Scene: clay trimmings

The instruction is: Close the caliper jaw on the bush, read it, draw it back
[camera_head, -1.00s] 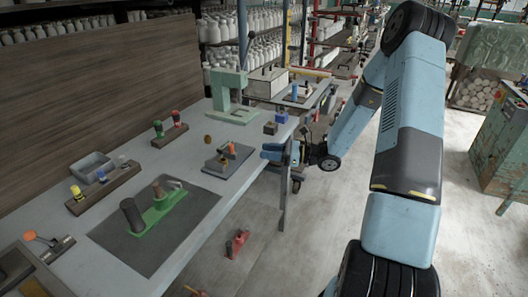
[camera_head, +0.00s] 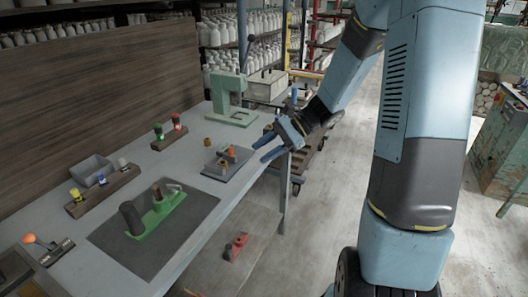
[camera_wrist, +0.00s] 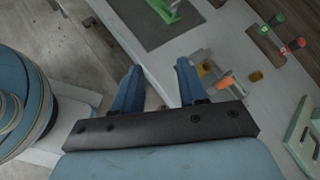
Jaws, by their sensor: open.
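A small dark plate (camera_head: 238,171) near the bench's right edge carries a grey fixture with an orange piece (camera_head: 231,150), which looks like the caliper. A small brass ring (camera_head: 222,163) on it may be the bush. Another small brass piece (camera_head: 209,142) stands on the bench just behind the plate. The jaw gap is too small to judge. My gripper (camera_head: 259,151) is open and empty, just right of the plate, with its fingers pointing left over the bench edge. In the wrist view, my gripper (camera_wrist: 160,66) has spread fingers, and the orange piece (camera_wrist: 225,82) lies right of them.
A green frame (camera_head: 232,100) stands behind the plate. A dark mat (camera_head: 110,233) with a green fixture (camera_head: 163,208) lies toward the front. Racks with coloured pieces and a grey tray (camera_head: 92,168) stand by the back board. A red object (camera_head: 236,246) lies below the bench edge.

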